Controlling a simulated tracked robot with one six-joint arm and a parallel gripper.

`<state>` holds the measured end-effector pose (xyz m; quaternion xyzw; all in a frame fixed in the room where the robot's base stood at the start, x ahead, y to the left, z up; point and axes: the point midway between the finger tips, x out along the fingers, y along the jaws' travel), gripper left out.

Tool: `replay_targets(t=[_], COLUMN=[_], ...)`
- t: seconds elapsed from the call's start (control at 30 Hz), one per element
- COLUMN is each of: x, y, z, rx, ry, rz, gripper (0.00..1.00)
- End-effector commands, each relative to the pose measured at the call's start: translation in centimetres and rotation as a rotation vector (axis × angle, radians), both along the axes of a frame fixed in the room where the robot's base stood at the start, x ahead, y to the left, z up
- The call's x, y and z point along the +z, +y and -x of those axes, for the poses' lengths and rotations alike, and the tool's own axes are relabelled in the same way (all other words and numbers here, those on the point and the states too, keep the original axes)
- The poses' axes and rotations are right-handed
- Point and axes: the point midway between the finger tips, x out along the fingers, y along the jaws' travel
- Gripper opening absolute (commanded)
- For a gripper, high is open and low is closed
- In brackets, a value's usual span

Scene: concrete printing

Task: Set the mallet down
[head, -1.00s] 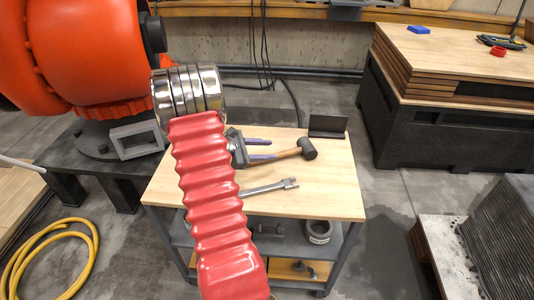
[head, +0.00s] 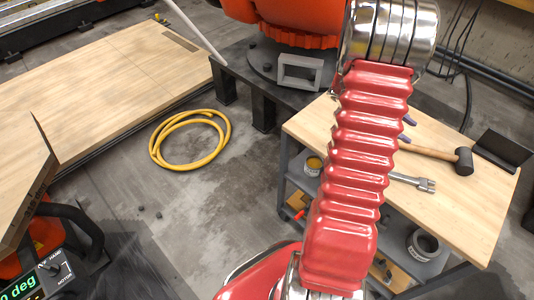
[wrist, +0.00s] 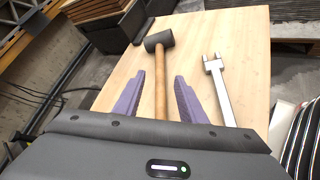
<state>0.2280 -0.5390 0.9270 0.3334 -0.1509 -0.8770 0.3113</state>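The mallet has a black head (head: 465,161) and a wooden handle (head: 428,152). It appears to lie on the pale wooden top of the cart (head: 480,215). In the wrist view the mallet (wrist: 159,41) points away from me, its handle running back between the two purple fingers. My gripper (wrist: 160,78) is open around the handle, with a visible gap on each side. In the head view my red arm hides most of the gripper; only parts of its purple fingers show beside the handle.
A steel wrench (wrist: 219,88) lies right of the mallet in the wrist view. A black angled holder (head: 502,150) stands at the cart top's far edge. A grey bracket (head: 300,72) sits on a dark stand. A yellow hose (head: 190,138) lies coiled on the floor.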

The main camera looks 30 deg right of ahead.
Motion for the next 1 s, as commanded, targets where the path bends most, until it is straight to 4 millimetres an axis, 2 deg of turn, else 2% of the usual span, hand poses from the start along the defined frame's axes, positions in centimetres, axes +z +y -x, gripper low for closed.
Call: replay_targets(t=[0.1, 0.5, 0.8, 1.0], x=[2.2, 7.2, 9.9, 11.3], y=[3.1, 14.3, 23.4, 29.5], z=[-2.1, -7.0, -9.3, -10.0], rx=[-0.003, -0.020, -0.024, -0.027], ry=[-0.089, -0.394, -0.623, -0.770], rz=[0.002, -0.049, -0.133, -0.213], gripper=[0.37, 0.37, 0.37, 0.37])
